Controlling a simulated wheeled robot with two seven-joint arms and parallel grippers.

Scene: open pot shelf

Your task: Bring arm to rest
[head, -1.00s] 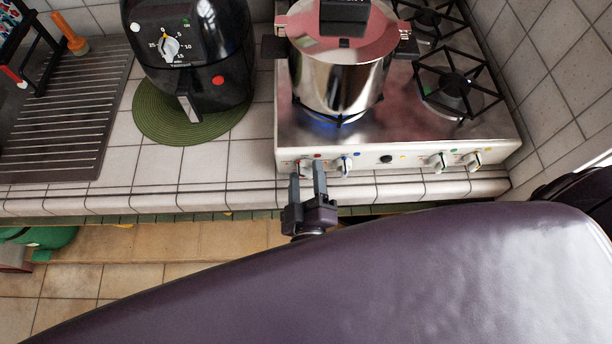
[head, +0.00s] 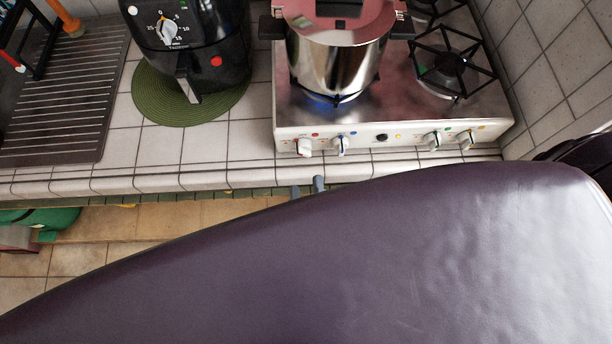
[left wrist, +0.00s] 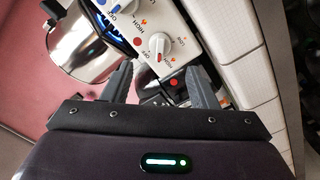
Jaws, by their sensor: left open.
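My left gripper (head: 307,187) shows in the head view only as two grey fingertips, apart, just in front of the counter edge below the stove. The rest of it is hidden behind my large purple arm link. In the left wrist view the two fingers (left wrist: 160,85) are spread with nothing held between them, facing the stove's knob panel. My right gripper does not show in either view.
A steel pot (head: 338,62) with a reddish lid stands over a lit blue flame on the stove (head: 400,110). A black air fryer (head: 215,45) stands on a green round mat (head: 150,105). A ridged drainboard (head: 65,110) is at left. The counter edge (head: 180,178) runs along the front.

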